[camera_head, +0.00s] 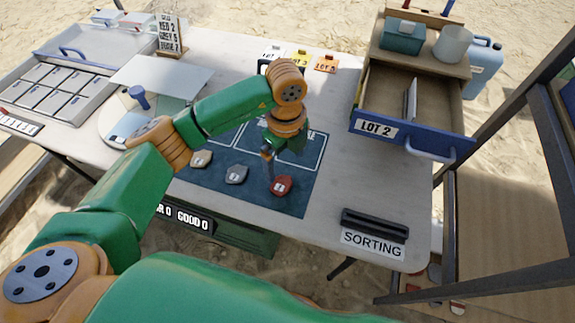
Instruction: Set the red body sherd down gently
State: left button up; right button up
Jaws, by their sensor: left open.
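The red body sherd (281,186) lies on the dark mat (240,203), near its front right corner. It has a small pale mark on its top. My left gripper (271,172) is open and points down just behind the sherd, its fingers close to the sherd's edge. I cannot tell whether a finger touches it. A grey sherd (237,174) and a tan sherd (201,159) lie to the left on the same mat. My right gripper is not in view.
An open drawer (375,128) marked LOT 2 juts out at the right. A black slotted holder (374,224) with a SORTING label (372,245) sits at the table's front right. A compartment tray (100,87) stands at the left. The table right of the mat is clear.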

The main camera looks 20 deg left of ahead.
aim_at(282, 184)
pick_arm(q)
jog(key=shift+s+a+f+p, duration=0.2)
jog(key=shift+s+f+p, duration=0.3)
jog(key=shift+s+f, duration=0.55)
notch_tip(282, 184, down, 3)
jog(key=shift+a+f, duration=0.1)
jog(key=shift+w+f, duration=0.2)
jog(key=shift+w, duration=0.05)
jog(key=shift+s, duration=0.1)
jog(key=c, duration=1.2)
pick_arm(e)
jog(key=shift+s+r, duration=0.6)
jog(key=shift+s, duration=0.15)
